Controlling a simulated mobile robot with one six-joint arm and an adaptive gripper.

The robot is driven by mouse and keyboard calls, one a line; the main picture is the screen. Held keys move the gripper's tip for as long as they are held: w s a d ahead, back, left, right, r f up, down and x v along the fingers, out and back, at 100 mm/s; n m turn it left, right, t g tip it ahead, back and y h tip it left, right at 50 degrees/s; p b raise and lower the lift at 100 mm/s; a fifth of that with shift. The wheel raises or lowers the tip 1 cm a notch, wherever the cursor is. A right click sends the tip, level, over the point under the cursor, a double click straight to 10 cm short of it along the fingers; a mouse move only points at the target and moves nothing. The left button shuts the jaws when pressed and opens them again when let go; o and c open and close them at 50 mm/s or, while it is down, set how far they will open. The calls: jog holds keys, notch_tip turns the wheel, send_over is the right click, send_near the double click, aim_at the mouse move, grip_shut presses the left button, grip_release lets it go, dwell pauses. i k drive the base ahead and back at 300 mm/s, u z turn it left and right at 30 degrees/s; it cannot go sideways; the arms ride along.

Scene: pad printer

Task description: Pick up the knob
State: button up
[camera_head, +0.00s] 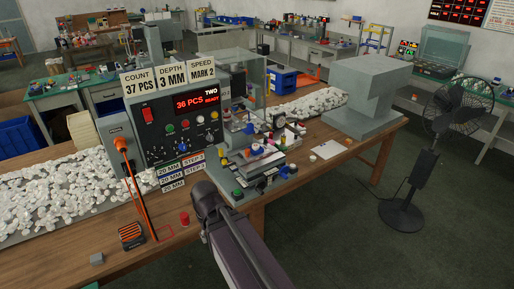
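A small red knob-like piece (184,218) stands on the front of the wooden bench, just left of my gripper. I cannot tell for sure that it is the knob, as the control panel (160,127) also carries several small coloured knobs or buttons. My gripper (207,196) is low in the middle of the view, in front of the printer and apart from the red piece. My dark arm behind it hides part of the bench edge. The fingers are too dark and small to show whether they are open or shut.
The pad printer (262,150) stands close behind my gripper. White pieces (50,195) lie along a strip. A fan (405,205) stands right.

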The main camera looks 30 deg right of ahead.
aim_at(255, 147)
jog(key=u, duration=0.05)
jog(key=i, duration=0.9)
